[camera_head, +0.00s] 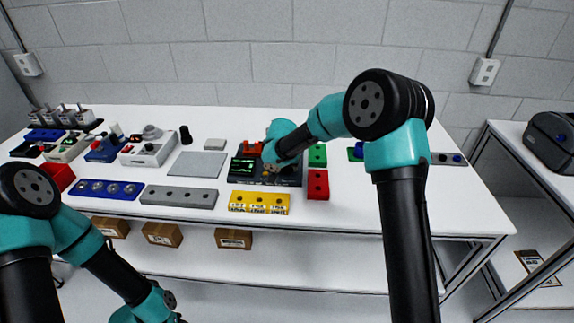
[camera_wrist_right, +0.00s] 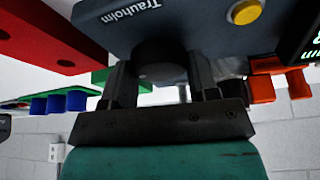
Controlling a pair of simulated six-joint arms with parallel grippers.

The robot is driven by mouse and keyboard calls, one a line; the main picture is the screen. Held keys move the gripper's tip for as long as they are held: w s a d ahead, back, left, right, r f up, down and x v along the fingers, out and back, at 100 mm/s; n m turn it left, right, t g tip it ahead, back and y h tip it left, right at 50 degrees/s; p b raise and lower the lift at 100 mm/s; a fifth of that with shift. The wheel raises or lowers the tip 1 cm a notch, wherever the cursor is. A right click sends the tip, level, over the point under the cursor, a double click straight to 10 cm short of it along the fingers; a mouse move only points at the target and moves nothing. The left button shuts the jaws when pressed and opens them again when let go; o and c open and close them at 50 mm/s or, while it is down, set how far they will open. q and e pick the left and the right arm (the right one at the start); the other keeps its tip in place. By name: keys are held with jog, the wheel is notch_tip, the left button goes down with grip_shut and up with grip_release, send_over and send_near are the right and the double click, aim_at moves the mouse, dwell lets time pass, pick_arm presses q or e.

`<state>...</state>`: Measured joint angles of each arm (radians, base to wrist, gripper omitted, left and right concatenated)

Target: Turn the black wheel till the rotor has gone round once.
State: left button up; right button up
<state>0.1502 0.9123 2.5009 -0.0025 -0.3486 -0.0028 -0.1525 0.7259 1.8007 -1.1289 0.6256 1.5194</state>
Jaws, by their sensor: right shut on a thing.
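The dark encoder device (camera_head: 288,181) with a green-lit screen (camera_head: 243,167) stands mid-table in the head view. In the right wrist view its dark panel (camera_wrist_right: 195,25) fills the top, with the name Trauholm and a yellow button (camera_wrist_right: 245,12). The black wheel (camera_wrist_right: 160,50) sits on this panel. My right gripper (camera_wrist_right: 160,76) is shut on the wheel, one finger on each side. In the head view my right arm covers the wheel and gripper. I cannot make out the rotor for certain. My left arm hangs at lower left, its fingers outside the picture.
A yellow block (camera_head: 258,203) lies in front of the device, red (camera_head: 318,185) and green (camera_head: 317,155) blocks to its right. Orange-red parts (camera_head: 252,147) stand behind it. A grey bar (camera_head: 178,196) and grey plate (camera_head: 197,164) lie left. The table's right front is largely clear.

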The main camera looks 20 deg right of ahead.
jog(key=shift+m+g+h, duration=0.3)
jog(key=shift+m, duration=0.7)
jog(key=o, duration=0.9)
jog(key=shift+r, duration=0.1)
jog(key=v, duration=1.7)
jog(key=shift+s, duration=0.2)
